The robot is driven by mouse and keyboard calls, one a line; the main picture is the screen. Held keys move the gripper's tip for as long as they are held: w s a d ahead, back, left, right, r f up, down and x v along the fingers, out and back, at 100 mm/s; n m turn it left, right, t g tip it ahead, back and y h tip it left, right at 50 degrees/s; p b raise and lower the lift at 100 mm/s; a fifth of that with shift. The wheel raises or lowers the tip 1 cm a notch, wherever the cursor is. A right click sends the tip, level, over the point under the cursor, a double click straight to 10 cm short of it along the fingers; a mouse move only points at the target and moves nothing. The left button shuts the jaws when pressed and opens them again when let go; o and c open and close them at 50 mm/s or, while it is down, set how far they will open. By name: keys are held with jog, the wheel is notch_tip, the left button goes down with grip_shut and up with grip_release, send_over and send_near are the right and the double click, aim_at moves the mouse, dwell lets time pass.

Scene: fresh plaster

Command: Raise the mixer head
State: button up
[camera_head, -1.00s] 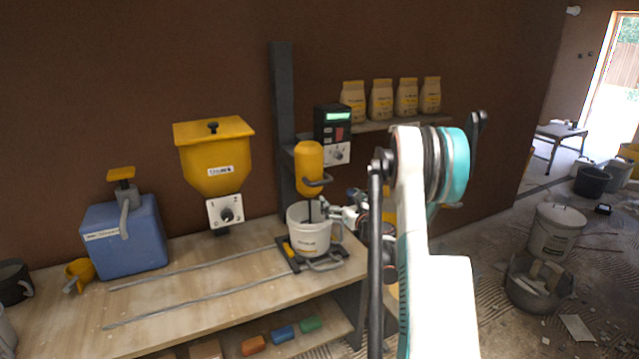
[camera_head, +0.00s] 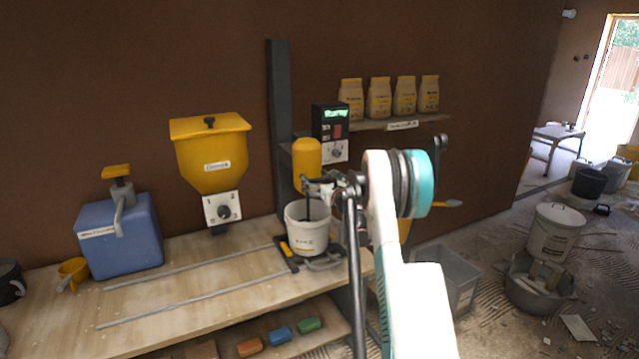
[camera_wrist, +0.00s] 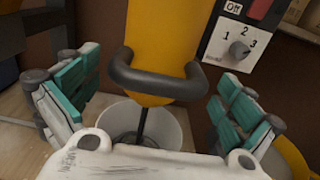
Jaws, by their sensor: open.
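The yellow mixer head (camera_head: 307,158) hangs on a dark upright column (camera_head: 281,120) over a white bucket (camera_head: 305,238). In the wrist view, the head (camera_wrist: 165,40) carries a dark looped handle (camera_wrist: 158,86) across its front. A dark stirring rod (camera_wrist: 142,122) runs from the head down into the bucket. My gripper (camera_head: 322,188) is at the handle's height. In the wrist view, my gripper (camera_wrist: 152,102) is open, with one teal-padded finger on either side of the handle. Both fingers look apart from it, and its depth between them is hard to tell.
A control box (camera_head: 331,132) with a lit display and dial stands right of the head. A shelf (camera_head: 395,124) with several bags is behind my arm. A yellow hopper (camera_head: 209,155) and blue container (camera_head: 120,235) stand left. The bench middle, with two rails, is clear.

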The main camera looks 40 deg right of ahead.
jog(key=c, duration=1.2)
notch_tip(320, 180, up, 19)
jog(key=p, duration=0.8)
jog(key=shift+w, duration=0.1)
jog(key=shift+d+r, duration=0.1)
jog(key=o, duration=1.2)
jog(key=shift+w, duration=0.2)
